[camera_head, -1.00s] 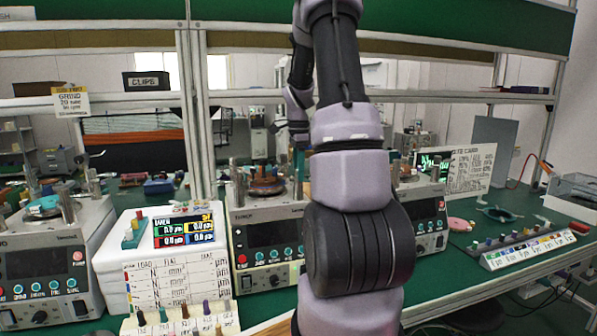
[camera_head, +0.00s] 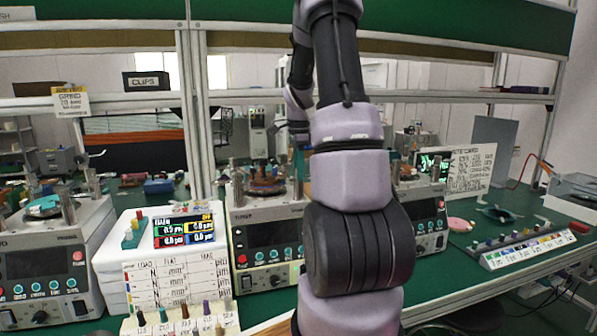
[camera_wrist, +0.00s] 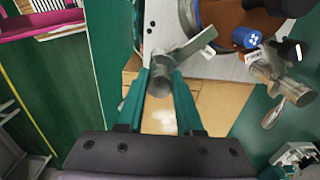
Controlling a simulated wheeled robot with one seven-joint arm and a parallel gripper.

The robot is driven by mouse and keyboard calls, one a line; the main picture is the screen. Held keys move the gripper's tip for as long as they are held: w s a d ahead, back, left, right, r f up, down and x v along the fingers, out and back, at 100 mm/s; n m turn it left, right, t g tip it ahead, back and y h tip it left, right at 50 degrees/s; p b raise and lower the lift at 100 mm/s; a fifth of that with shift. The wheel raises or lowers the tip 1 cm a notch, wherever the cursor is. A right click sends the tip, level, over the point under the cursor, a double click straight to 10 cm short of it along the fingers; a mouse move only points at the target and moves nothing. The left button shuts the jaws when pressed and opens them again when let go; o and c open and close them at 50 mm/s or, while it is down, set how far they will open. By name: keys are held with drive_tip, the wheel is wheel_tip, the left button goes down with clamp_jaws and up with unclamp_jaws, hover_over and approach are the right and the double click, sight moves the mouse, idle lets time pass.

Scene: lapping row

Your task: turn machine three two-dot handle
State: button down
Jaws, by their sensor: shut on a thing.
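In the wrist view my gripper (camera_wrist: 160,88), with two teal fingers, is shut on a grey metal handle (camera_wrist: 160,72). The handle has a round barrel between the fingertips and a flat bar (camera_wrist: 197,44) reaching up and right toward the machine's plate. I cannot see a two-dot mark on it. A blue knob (camera_wrist: 246,38) with white dots sits to the right, apart from my gripper. In the head view the middle machine (camera_head: 270,240) is partly behind my arm, which hides most of the grasp.
A labelled knob strip (camera_head: 530,246) lies at right.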

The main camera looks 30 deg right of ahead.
drive_tip(key=shift+n, duration=0.3)
idle(0.6)
drive_tip(key=n, duration=0.4)
drive_tip(key=shift+r, duration=0.1)
drive_tip(key=shift+w+n, duration=0.1)
drive_tip(key=shift+n, duration=2.1)
drive_tip(key=c, duration=0.8)
unclamp_jaws()
drive_tip(key=shift+c, duration=0.2)
wheel_tip(320, 180, up, 11)
